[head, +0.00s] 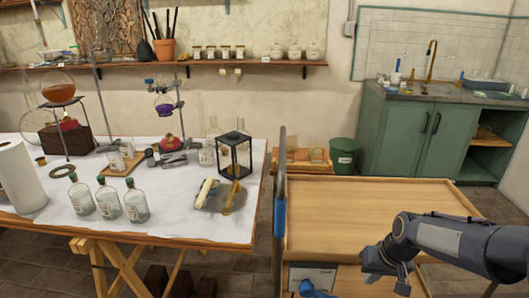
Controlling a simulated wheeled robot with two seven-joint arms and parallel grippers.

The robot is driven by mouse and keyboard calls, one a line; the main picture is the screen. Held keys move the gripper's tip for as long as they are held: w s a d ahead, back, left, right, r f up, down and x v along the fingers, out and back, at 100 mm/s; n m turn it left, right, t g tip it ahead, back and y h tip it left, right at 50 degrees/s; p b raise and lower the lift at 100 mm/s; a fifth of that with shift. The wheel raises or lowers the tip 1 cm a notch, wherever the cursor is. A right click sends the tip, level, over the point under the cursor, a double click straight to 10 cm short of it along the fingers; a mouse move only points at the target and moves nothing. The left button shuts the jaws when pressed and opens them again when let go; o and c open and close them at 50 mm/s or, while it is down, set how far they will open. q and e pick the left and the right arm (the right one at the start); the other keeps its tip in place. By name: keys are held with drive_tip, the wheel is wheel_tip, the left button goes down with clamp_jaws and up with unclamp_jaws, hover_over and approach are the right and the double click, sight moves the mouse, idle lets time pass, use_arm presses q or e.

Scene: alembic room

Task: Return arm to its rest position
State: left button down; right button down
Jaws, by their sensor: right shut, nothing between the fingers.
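My right arm comes in from the right edge at the lower right. Its gripper (386,270) points down and left, over the near part of the wooden cart or counter top (365,215). The gripper is shut, with nothing in it, and it appears apart from the wood. My left gripper is not in view.
The left table (215,225) carries several glass bottles (108,198), a black lantern (234,155), a paper roll (20,178) and glassware on stands. A metal post (280,180) with a blue band stands between table and cart. The cart top is bare. Green cabinets (410,140) stand behind.

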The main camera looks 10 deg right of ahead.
drive_tip(key=s+a+r+t+y, duration=0.1)
drive_tip(key=s+a+r, duration=0.25)
drive_tip(key=s, duration=0.25)
drive_tip(key=s+a+r+n+t+y, duration=0.1)
drive_tip(key=s+a+r, duration=0.1)
drive_tip(key=s+a, duration=0.35)
drive_tip(key=s+a+r+t, duration=0.1)
drive_tip(key=s+a+r, duration=0.25)
drive_tip(key=s, duration=0.35)
wheel_tip(320, 180, up, 12)
drive_tip(key=a+p, duration=0.1)
drive_tip(key=p, duration=1.1)
drive_tip(key=shift+s+f, duration=0.25)
drive_tip(key=shift+s, duration=0.1)
